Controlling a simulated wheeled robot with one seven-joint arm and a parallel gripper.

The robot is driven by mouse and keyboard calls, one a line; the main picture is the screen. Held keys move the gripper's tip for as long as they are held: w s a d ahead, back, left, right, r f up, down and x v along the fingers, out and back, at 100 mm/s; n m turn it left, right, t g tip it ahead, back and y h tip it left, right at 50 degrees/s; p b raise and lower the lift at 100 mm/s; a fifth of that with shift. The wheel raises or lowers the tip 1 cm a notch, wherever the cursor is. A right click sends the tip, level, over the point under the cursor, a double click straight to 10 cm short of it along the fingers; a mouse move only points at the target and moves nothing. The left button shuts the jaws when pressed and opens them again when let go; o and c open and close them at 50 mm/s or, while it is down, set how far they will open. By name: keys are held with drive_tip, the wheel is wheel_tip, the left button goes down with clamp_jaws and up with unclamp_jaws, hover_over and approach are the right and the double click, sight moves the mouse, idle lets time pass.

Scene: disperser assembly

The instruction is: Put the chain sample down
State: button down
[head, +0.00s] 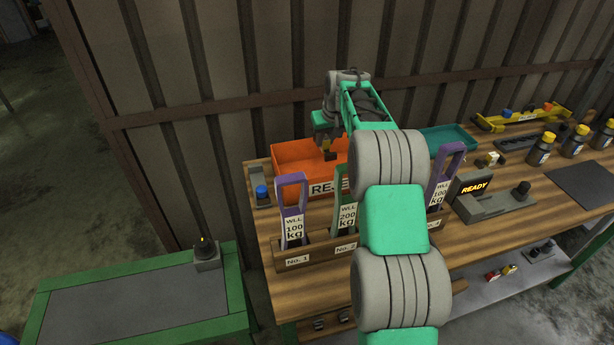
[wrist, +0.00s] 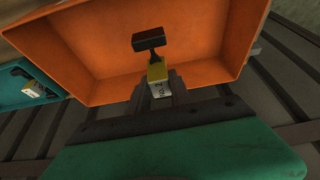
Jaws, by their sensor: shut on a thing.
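My gripper (wrist: 158,88) is shut on the chain sample (wrist: 157,70), a yellow block with a white numbered label and a dark T-shaped end. In the wrist view, the sample is in front of the inside of the orange tray (wrist: 90,75). In the head view, my gripper (head: 327,138) is over the orange tray (head: 290,158), with the sample (head: 329,155) hanging below it. The tray's front label begins "REJ"; my arm hides the rest. I cannot tell whether the sample touches the tray floor.
A teal tray (head: 450,138) stands to the right; in the wrist view, that tray (wrist: 10,95) holds another labelled sample (wrist: 33,89). Upright purple (head: 292,205) and green (head: 344,205) tags stand in front of the orange tray. A console (head: 490,195) reads READY. A corrugated wall is close behind.

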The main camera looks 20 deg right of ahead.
sight(335, 153)
drive_tip(key=f, duration=0.3)
drive_tip(key=d+f+p, duration=0.1)
drive_tip(key=f, duration=0.2)
drive_tip(key=f+p, duration=0.1)
drive_tip(key=f, duration=0.3)
drive_tip(key=shift+s+d, duration=0.15)
drive_tip(key=shift+d, duration=0.25)
drive_tip(key=shift+f, duration=0.4)
drive_tip(key=c, duration=1.2)
unclamp_jaws()
drive_tip(key=shift+o, duration=0.2)
drive_tip(key=shift+r, duration=0.1)
drive_tip(key=shift+r, duration=0.25)
drive_tip(key=shift+s+r, duration=0.1)
drive_tip(key=shift+r, duration=0.25)
drive_tip(key=b+v, duration=0.2)
drive_tip(key=v, duration=0.9)
